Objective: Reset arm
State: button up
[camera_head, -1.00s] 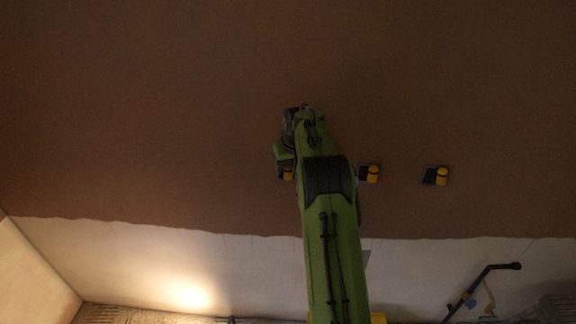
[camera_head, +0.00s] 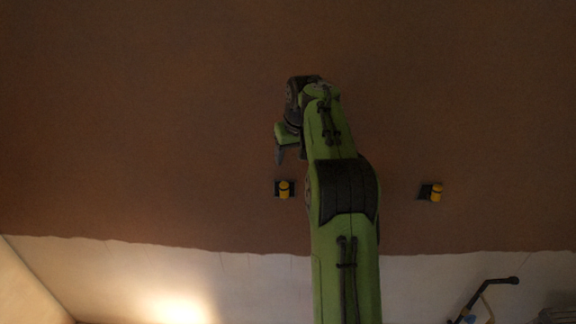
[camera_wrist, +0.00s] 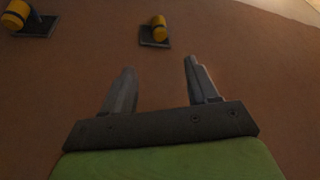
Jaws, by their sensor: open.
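My green arm rises through the middle of the head view, and my gripper (camera_head: 279,158) hangs at its far end, in front of the brown wall. In the wrist view my gripper (camera_wrist: 158,80) shows two grey fingers spread apart with nothing between them. A yellow-and-black piece on a dark plate (camera_head: 284,189) is on the wall just below the gripper in the head view, apart from it. In the wrist view one such piece (camera_wrist: 155,31) lies beyond the fingertips and another (camera_wrist: 28,18) sits at the upper left.
Another yellow piece on a dark plate (camera_head: 432,192) is on the brown wall (camera_head: 130,130) to the right of my arm. Below the brown area is a pale wall strip (camera_head: 250,272). A black bent handle (camera_head: 492,284) stands at the lower right.

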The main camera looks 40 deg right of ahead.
jog(key=shift+s+r, duration=0.15)
jog(key=shift+r, duration=0.2)
dwell(0.3)
jog(key=s+a+r+n+b, duration=0.1)
jog(key=s+a, duration=0.5)
jog(key=a, duration=0.3)
jog(key=s+a+r+n+b, duration=0.1)
jog(key=s+a+r+b, duration=0.1)
jog(key=s+a, duration=0.55)
jog(key=s+a+f, duration=0.3)
jog(key=s+f, duration=0.1)
jog(key=s, duration=0.2)
jog(key=s+a+f+b, duration=0.1)
jog(key=s+a+f, duration=0.2)
jog(key=s, duration=0.3)
jog(key=s+a+f+n+t+y, duration=0.1)
jog(key=s+a+f, duration=0.2)
jog(key=s+f, duration=0.2)
jog(key=shift+s+f+b, duration=0.15)
jog(key=shift+s+b, duration=0.25)
jog(key=shift+s, duration=0.15)
